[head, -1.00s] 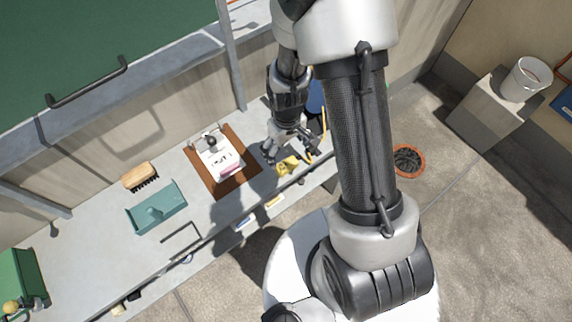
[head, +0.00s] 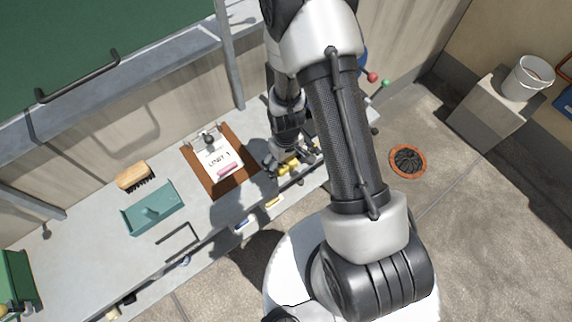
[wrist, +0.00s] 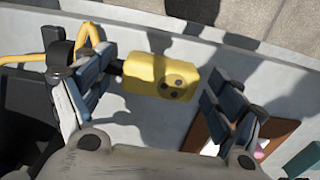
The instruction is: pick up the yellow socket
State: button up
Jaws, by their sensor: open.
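The yellow socket (wrist: 158,76) is a blocky yellow piece with dark round holes, lying on the grey bench. In the wrist view it lies between the two fingers of my gripper (wrist: 163,100), nearer the left finger. A dark stub joins its left end beside that finger; I cannot tell whether they touch. My gripper is open. In the head view my gripper (head: 292,163) is low over the bench's front edge, and the socket (head: 288,168) is partly hidden under the fingers.
A clipboard (head: 243,180) with a paper and pink piece lies left of my gripper. A teal tray (head: 135,222) and brush (head: 134,175) lie farther left. A yellow cable (wrist: 30,57) runs left of the socket. A bucket (head: 527,80) stands on a block at right.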

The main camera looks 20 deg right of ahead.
jog(key=shift+c, duration=0.5)
jog(key=c, duration=1.1)
jog(key=shift+r, duration=0.15)
